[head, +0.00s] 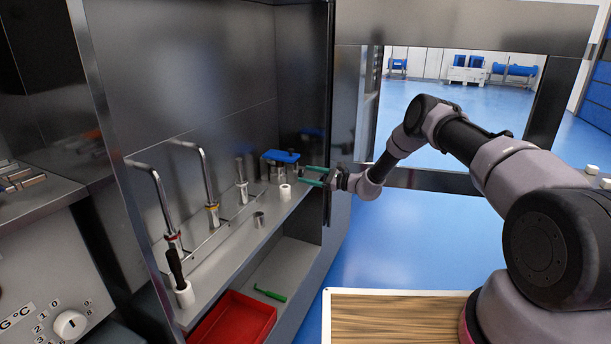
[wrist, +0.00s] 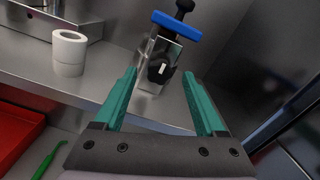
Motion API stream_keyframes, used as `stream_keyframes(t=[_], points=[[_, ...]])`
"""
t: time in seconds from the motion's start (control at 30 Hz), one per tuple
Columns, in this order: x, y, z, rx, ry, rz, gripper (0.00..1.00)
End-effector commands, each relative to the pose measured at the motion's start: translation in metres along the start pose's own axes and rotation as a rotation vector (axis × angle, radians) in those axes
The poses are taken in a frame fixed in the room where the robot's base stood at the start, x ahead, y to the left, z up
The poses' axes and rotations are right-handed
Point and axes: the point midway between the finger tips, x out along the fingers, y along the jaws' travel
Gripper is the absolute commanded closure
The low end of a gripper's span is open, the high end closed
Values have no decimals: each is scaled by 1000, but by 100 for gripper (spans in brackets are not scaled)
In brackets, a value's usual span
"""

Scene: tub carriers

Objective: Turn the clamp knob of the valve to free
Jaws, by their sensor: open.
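The valve (wrist: 172,50) stands on the metal shelf, with a blue bar (wrist: 176,25) on top and a black stem above it. Its clamp knob appears to be the black knob (wrist: 160,72) with a white mark on the front face. In the head view the valve's blue top (head: 281,156) shows at the far end of the shelf; the knob is too small to make out there. My gripper (wrist: 159,75) is open, its green fingers apart on either side of the knob in the wrist view. In the head view my gripper (head: 314,176) is just right of the valve. I cannot tell any contact.
A white roll (wrist: 69,52) stands on the shelf (wrist: 110,65) left of the valve. Several taps, including a bent pipe (head: 208,180), line the shelf. A red tray (head: 236,320) and a green tool (head: 270,294) lie below. A dark wall closes the right side.

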Motion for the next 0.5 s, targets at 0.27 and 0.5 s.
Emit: stream_keyframes(t=[0.27,0.5], points=[[16,0,0,-1,0,1,27],[16,0,0,0,0,0,43]])
